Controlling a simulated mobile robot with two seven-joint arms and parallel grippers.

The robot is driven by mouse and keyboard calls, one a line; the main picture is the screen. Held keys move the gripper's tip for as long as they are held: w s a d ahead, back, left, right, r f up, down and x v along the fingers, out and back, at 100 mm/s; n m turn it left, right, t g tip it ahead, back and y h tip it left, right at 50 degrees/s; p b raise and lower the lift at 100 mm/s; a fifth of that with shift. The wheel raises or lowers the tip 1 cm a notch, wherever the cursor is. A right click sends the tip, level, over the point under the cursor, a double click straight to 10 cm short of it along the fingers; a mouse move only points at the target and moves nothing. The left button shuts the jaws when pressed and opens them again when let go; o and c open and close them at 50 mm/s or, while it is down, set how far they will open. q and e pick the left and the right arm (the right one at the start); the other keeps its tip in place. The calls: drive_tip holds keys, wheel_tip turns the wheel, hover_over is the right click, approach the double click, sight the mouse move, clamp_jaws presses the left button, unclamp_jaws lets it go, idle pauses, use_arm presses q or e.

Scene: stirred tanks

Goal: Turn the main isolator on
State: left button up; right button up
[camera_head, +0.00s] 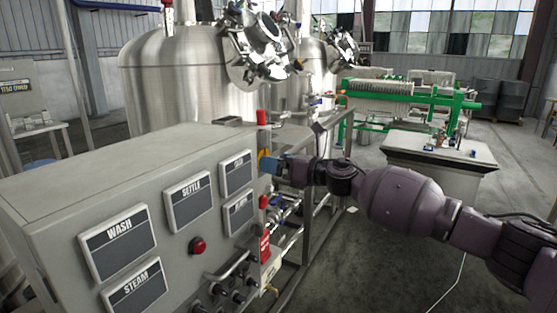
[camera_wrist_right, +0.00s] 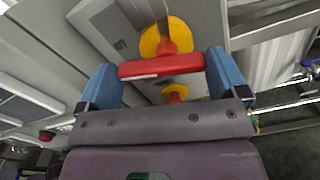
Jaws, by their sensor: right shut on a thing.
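The main isolator shows in the right wrist view as a red bar handle (camera_wrist_right: 160,66) in front of a yellow round plate (camera_wrist_right: 178,32). In the head view only a sliver of yellow (camera_head: 262,155) shows at the end face of the grey control cabinet; my gripper hides the rest. My right gripper (camera_head: 268,164) is at that face. In the wrist view its blue fingers (camera_wrist_right: 165,82) are at the two ends of the red handle, shut on it. The handle lies nearly crosswise in that view. My left gripper is not in view.
The grey cabinet (camera_head: 110,160) carries labelled panels such as WASH (camera_head: 119,241) and a red button (camera_head: 198,245). A smaller red and yellow knob (camera_wrist_right: 175,93) is close by the handle. A red tag (camera_head: 265,246) and pipework are below my gripper. Open floor lies right of the frame.

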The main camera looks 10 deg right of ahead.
use_arm(q)
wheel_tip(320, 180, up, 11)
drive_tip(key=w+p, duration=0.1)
drive_tip(key=p, duration=0.8)
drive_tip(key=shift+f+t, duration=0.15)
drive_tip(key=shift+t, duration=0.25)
use_arm(e)
drive_tip(key=shift+w+d+r+m, duration=0.1)
drive_tip(key=shift+m, duration=2.35)
drive_tip(key=shift+w+d+r+m, duration=0.1)
drive_tip(key=shift+m, duration=2.4)
drive_tip(key=shift+w+r+m, duration=0.1)
drive_tip(key=shift+m, duration=2.35)
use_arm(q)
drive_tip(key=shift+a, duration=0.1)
use_arm(e)
drive_tip(key=shift+f, duration=0.1)
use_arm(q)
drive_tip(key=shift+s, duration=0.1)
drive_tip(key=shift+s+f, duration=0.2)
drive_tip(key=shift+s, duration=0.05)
use_arm(e)
drive_tip(key=o, duration=0.6)
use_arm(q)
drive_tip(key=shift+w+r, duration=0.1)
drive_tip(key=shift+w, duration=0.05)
